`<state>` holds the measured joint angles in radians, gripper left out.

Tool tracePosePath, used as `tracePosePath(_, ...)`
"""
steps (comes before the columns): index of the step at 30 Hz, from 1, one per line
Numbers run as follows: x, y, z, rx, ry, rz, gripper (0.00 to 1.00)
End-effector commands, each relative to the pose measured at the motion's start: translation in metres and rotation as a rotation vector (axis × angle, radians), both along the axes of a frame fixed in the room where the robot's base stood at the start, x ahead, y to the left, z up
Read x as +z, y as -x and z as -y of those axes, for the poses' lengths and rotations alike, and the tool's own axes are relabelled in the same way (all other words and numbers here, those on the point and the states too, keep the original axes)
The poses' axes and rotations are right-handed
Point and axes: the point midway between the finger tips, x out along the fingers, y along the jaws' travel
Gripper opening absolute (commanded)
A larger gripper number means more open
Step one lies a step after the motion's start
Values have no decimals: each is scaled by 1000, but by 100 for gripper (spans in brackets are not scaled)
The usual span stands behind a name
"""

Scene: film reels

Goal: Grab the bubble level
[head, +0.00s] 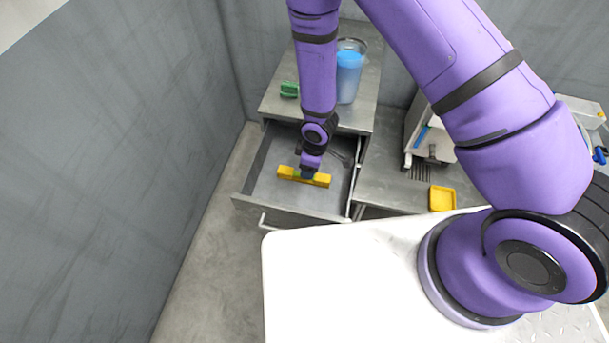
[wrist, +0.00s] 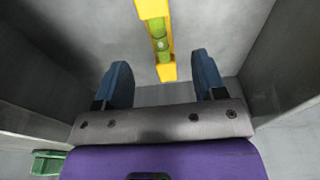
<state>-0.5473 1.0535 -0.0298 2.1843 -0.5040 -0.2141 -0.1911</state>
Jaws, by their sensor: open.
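The bubble level is a yellow bar (head: 319,180) lying in the open drawer, partly hidden by my arm in the head view. In the wrist view the bubble level (wrist: 168,72) shows a green vial with a bubble, and its near end lies between and beyond my two fingers. My gripper (wrist: 161,80) is open, with blue fingers to the left and right of the level and a gap on each side. In the head view my gripper (head: 307,174) is over the level, its fingers mostly hidden. The drawer (head: 310,203) is metal and pulled out.
The drawer walls rise around my gripper. A blue-filled container (head: 348,75) and a green object (head: 289,90) stand on the cabinet top. A yellow tray (head: 442,198) lies to the right. A grey wall (head: 110,130) stands at left.

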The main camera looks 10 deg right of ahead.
Motion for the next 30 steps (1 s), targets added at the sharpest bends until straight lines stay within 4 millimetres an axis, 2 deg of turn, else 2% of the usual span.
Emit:
tracePosePath(3,-15,-1,-2,-1,-1,0,64)
tracePosePath(11,-28,-3,-5,-1,-1,1,64)
tracePosePath(21,-68,-7,-15,-1,0,1,64)
tracePosePath(30,-74,-7,-16,-1,-1,1,64)
